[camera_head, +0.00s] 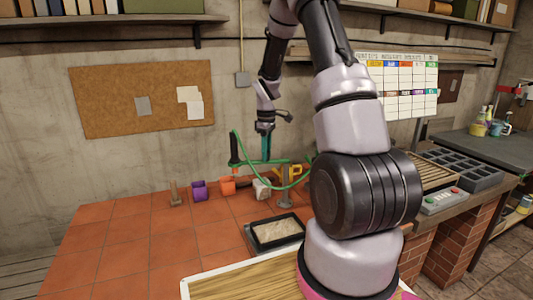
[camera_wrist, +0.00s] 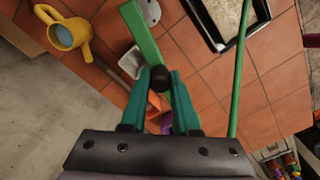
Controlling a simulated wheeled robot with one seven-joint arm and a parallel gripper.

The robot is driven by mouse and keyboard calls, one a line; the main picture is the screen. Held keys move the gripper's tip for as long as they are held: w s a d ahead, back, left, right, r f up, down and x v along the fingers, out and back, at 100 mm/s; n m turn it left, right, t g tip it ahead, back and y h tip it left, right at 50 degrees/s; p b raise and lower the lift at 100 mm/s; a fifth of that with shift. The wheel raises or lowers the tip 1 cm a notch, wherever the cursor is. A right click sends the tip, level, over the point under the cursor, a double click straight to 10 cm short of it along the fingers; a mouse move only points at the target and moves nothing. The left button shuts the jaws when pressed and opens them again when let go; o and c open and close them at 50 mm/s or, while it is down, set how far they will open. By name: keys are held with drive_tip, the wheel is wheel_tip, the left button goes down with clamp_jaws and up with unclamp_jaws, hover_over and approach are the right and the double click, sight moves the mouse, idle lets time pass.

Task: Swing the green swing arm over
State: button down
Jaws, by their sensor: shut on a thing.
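The green swing arm (camera_head: 250,164) reaches left from a grey post (camera_head: 285,188) on the tiled ledge. In the wrist view the arm (camera_wrist: 143,32) runs from the round grey post top (camera_wrist: 149,12) down between my fingers. My gripper (camera_head: 266,158) comes down on the arm from above. In the wrist view my gripper's teal fingers (camera_wrist: 160,76) are shut on a black knob (camera_wrist: 160,79) on the arm. A black upright part (camera_head: 234,150) stands at the arm's left end. My fingers hide part of the arm.
A thin green hose (camera_wrist: 239,75) loops near the arm. A black sand tray (camera_head: 277,245) stands in front of the post. The ledge's left front is clear.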

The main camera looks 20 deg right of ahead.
idle(0.9)
drive_tip(key=s+d+n, duration=0.3)
drive_tip(key=s+n, duration=0.5)
drive_tip(key=n, duration=0.6)
idle(0.4)
drive_tip(key=shift+s+d, duration=0.15)
idle(0.3)
drive_tip(key=c, duration=0.7)
unclamp_jaws()
drive_tip(key=shift+o, duration=0.2)
wheel_tip(320, 180, up, 11)
